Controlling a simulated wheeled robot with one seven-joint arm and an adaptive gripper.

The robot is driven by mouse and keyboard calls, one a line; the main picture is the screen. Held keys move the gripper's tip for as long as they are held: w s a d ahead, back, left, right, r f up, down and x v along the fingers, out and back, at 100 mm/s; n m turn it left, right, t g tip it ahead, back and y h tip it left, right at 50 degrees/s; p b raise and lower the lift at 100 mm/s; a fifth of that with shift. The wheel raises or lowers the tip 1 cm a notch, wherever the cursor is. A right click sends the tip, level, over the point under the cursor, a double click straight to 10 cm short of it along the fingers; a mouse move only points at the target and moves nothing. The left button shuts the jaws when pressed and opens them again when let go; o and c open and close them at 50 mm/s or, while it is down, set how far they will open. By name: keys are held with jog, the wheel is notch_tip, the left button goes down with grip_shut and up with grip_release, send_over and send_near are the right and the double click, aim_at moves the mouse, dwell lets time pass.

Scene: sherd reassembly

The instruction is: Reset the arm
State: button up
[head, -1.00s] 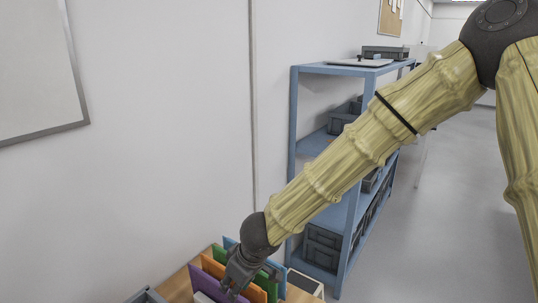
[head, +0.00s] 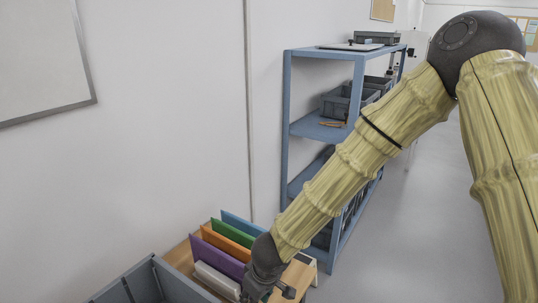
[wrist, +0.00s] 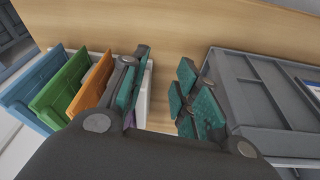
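My gripper (head: 264,284) is low in the head view, at the near right side of the coloured dividers. In the wrist view my gripper (wrist: 163,90) is open. Its two fingers with teal pads stand apart, with bare wood and nothing held between them. The left finger overlaps the end of the divider row. The right finger overlaps the edge of a grey compartment tray (wrist: 232,72). My arm reaches down from the upper right, bent at the dark elbow joint.
Blue, green, orange and purple dividers (head: 228,240) stand on a wooden table (head: 180,257), with a white item (head: 215,281) before them. The grey tray (head: 135,287) is at the lower left. A blue shelf (head: 287,130) holds grey bins. Open floor (head: 425,220) is at right.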

jog(key=s+d+f+m+h, duration=0.1)
jog(key=s+d+f+m, duration=0.1)
jog(key=s+d+f, duration=0.4)
jog(key=s+d+f+m+h, duration=0.1)
jog(key=s+d+f+m, duration=0.15)
jog(key=d+f, duration=0.7)
jog(key=s+d+f+m, duration=0.1)
jog(key=s+d+f, duration=0.2)
jog(key=s, duration=0.3)
jog(key=s+d+f+m+g, duration=0.1)
jog(key=s+d+f+m, duration=0.1)
jog(key=s, duration=0.4)
jog(key=s+d+f+m+g, duration=0.1)
jog(key=s+d+f+m, duration=0.1)
jog(key=s+d+f, duration=0.2)
jog(key=shift+s+d+f, duration=0.4)
jog(key=shift+s+d, duration=0.5)
jog(key=shift+s, duration=0.35)
